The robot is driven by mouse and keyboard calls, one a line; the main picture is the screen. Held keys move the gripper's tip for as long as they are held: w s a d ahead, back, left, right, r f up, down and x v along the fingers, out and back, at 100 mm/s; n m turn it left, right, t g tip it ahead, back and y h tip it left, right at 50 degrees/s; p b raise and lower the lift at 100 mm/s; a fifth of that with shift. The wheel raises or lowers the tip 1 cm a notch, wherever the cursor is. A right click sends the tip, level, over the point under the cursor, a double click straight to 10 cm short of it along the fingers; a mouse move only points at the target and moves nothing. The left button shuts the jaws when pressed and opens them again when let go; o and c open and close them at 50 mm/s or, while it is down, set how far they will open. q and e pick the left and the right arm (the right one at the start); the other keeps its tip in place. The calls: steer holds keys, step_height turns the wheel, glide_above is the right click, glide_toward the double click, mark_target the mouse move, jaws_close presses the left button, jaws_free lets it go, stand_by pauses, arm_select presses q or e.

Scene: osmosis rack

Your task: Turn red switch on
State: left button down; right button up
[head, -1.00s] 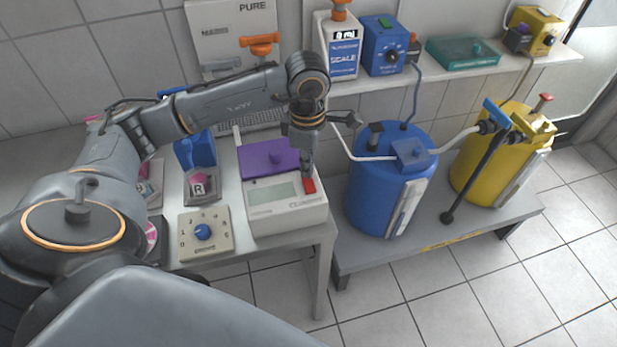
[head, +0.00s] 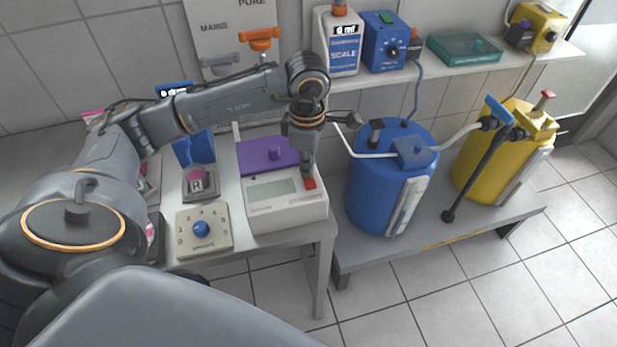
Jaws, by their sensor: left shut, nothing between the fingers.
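The red switch (head: 310,183) is a small red rocker on the right of the top face of a white device (head: 285,212) with a grey display. The device stands at the right end of the table. My left gripper (head: 307,176) points straight down over it. Its closed fingertips are at the far edge of the red switch and seem to touch it or be just above it. The fingers hide part of the switch. My right gripper is not in the view.
A purple lid (head: 265,154) is at the back of the device. A dial box (head: 204,231) is to its left. A blue barrel (head: 385,190) and a yellow barrel (head: 487,170) stand on a low bench to the right. A shelf (head: 450,76) runs behind.

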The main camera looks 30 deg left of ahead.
arm_select(q)
steer(key=shift+r+p, duration=1.9)
steer(key=shift+r, duration=1.55)
